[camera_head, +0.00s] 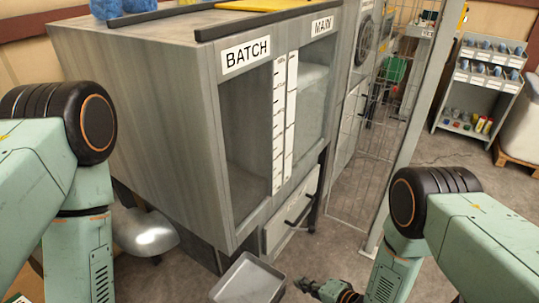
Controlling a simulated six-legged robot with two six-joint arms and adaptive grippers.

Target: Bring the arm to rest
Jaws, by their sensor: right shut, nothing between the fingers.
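My right arm comes in from the right edge, pale green with black joints. My right gripper (308,287) is low in the picture, just right of a grey tray (249,279); it looks dark and small, with its fingers shut and nothing held. A gap shows between it and the tray. My left arm comes in from the left and bends downward; its gripper is out of the picture.
A large grey cabinet (150,90) with BATCH and MAIN labels stands ahead. A silver rounded bowl-like thing (148,233) sits low left. A metal post (415,110) and wire mesh stand right of the cabinet. A shelf rack (479,80) is farther back. Floor between is clear.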

